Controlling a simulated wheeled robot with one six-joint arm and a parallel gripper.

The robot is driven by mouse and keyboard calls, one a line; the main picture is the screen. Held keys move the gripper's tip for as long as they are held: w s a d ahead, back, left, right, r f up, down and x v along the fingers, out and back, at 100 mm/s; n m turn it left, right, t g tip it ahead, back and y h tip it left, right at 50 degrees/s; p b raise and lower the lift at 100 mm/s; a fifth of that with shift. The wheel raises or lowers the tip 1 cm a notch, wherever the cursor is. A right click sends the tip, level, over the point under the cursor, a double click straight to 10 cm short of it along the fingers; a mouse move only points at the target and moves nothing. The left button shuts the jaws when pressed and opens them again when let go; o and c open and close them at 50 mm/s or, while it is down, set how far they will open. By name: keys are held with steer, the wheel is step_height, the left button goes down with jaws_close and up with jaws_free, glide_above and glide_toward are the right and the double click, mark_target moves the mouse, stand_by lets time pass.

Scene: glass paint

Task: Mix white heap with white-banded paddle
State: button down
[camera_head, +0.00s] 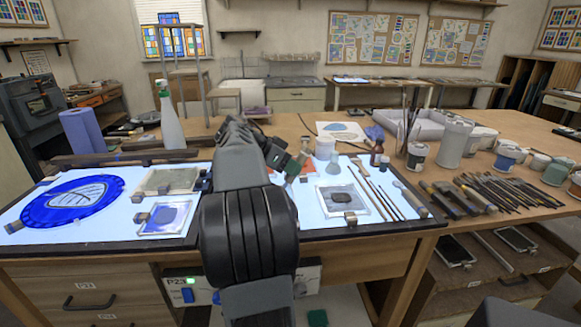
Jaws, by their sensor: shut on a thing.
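My gripper (296,166) is at the end of my arm, over the middle of the bright light table (320,226). It is small and partly covered by my wrist. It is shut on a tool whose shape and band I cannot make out. I cannot pick out a white heap; my arm covers the middle of the light table. A glass slab with a dark patch (343,199) lies to the right of my gripper. A slab with blue paint (165,218) and a pale grey-beige slab (170,181) lie left of my arm.
A blue round panel (40,209) lies at the left of the light table. A spray bottle (168,118) and blue roll (80,131) stand behind. Slim brushes lie right of the dark-patch slab. Many tools (495,194), jars and a white tray (408,124) fill the right.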

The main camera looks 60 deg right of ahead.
mark_target(301, 156)
steer(key=shift+r+p, duration=1.55)
steer(key=shift+r, duration=0.9)
